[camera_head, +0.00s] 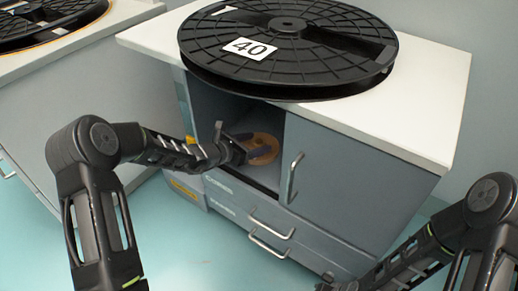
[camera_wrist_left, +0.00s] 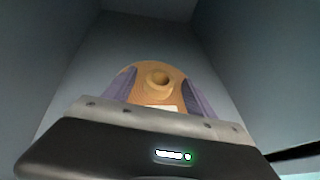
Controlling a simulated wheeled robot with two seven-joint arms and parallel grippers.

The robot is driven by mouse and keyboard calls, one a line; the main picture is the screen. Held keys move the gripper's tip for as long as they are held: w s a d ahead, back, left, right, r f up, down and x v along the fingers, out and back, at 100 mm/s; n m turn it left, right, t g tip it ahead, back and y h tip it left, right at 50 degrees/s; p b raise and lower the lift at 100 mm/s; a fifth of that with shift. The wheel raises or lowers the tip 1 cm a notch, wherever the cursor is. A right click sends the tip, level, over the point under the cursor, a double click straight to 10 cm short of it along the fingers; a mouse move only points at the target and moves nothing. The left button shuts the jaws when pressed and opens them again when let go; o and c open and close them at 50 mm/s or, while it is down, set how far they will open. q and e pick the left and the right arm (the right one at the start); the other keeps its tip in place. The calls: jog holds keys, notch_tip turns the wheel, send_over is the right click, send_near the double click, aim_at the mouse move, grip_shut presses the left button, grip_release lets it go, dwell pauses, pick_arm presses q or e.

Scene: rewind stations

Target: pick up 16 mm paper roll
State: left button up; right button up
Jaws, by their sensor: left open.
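The paper roll (camera_head: 264,143) is a tan-orange disc inside the open compartment of the cabinet. In the left wrist view the roll (camera_wrist_left: 158,79) shows a raised round core and a pale label low on its face. My left gripper (camera_head: 255,149) reaches into the compartment at the roll. It is open, with one purple-grey finger on each side of the roll in the left wrist view; I cannot tell whether they touch it. The gripper body hides the roll's lower part. My right arm (camera_head: 410,259) comes in at lower right; its jaws are not clear.
The compartment walls (camera_wrist_left: 255,60) stand close on both sides. The cabinet's white top (camera_head: 430,90) bears a large black reel (camera_head: 300,40) marked 40. A closed door with a handle (camera_head: 292,178) is right of the opening, with drawers below. Another cabinet with a reel (camera_head: 45,20) stands at left.

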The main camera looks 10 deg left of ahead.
dwell(0.3)
pick_arm(q)
grip_shut()
dwell(0.6)
